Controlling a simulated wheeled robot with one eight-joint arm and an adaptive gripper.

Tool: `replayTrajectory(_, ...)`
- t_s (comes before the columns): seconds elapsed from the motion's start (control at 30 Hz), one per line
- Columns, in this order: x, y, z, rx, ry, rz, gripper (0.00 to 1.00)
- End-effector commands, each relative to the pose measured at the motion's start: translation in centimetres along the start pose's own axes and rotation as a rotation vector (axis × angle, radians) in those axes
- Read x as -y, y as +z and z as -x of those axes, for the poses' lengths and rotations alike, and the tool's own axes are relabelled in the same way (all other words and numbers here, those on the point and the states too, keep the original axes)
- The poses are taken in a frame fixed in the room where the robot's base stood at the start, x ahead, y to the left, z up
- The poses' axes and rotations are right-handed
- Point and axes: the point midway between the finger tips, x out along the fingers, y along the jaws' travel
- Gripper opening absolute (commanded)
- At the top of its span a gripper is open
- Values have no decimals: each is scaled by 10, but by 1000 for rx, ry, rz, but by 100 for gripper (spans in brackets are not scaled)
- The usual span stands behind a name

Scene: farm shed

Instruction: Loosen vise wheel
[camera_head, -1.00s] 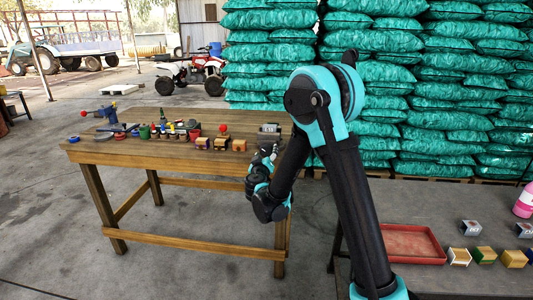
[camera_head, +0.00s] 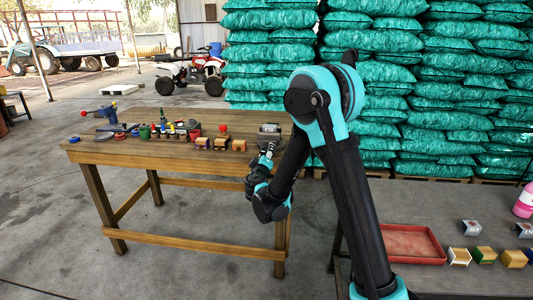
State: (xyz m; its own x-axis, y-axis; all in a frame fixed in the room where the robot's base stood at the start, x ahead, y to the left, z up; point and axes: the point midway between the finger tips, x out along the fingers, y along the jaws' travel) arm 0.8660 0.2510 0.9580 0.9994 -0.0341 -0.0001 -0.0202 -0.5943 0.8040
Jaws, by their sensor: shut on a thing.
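The vise (camera_head: 269,130) is a small grey block at the right end of the wooden table. Its wheel is too small and too covered by my gripper to make out clearly. My gripper (camera_head: 267,150) is at the table's right front edge, just in front of the vise. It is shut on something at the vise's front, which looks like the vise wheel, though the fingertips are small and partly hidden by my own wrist.
The wooden table (camera_head: 150,152) holds several small coloured blocks, jars and tools to the left of the vise. A grey table (camera_head: 400,205) at right carries a red tray (camera_head: 411,243), several small boxes and a pink bottle (camera_head: 524,202). Green sacks (camera_head: 440,100) are stacked behind.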

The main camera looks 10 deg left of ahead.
Motion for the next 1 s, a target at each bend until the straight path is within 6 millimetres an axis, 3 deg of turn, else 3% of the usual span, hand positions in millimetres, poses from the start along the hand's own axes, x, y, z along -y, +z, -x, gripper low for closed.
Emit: replayTrajectory(1.0,-1,0,-2,1,2,1329,13)
